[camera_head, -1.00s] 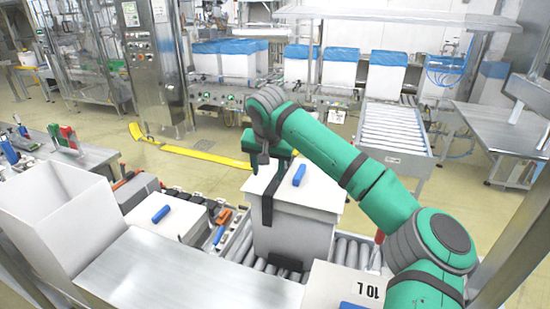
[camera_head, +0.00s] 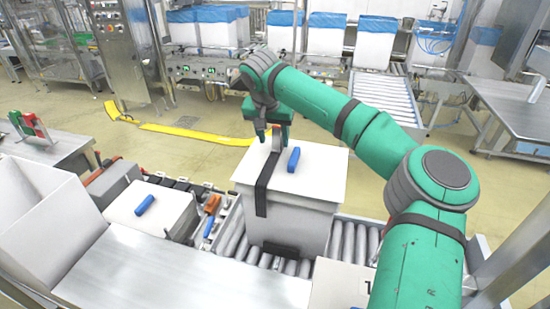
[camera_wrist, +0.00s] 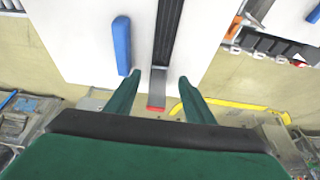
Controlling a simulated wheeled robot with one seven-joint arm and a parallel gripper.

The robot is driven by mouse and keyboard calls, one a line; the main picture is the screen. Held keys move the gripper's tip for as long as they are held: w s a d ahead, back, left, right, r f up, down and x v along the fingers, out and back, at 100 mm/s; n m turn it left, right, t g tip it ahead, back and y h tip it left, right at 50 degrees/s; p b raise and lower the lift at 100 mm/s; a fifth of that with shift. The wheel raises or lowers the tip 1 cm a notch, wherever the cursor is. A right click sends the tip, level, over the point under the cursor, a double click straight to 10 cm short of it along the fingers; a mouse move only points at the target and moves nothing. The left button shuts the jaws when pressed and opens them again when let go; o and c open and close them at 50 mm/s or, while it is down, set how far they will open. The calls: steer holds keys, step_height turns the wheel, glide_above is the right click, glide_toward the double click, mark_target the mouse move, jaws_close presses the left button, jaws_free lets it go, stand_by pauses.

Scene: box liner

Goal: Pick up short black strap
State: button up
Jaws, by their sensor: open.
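The black strap (camera_head: 263,185) lies over the lid of a white box (camera_head: 318,170) and hangs down its near side. In the wrist view the strap (camera_wrist: 168,28) runs up the middle and ends in a grey piece with a red tip (camera_wrist: 156,102). My gripper (camera_head: 269,135) is at the far edge of the lid, by the strap's far end. In the wrist view my gripper (camera_wrist: 159,78) is open, with one finger on each side of the strap's end. Whether the fingers touch the strap cannot be told.
A blue block (camera_head: 294,159) lies on the lid, right of the strap; it shows close to one finger in the wrist view (camera_wrist: 122,45). The box stands on a roller conveyor (camera_head: 345,240). Another white box (camera_head: 165,205) with a blue block stands to the left.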

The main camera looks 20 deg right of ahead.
mark_target(276, 146)
steer(key=shift+x, duration=2.45)
steer(key=shift+d, duration=0.1)
steer(key=c, duration=1.2)
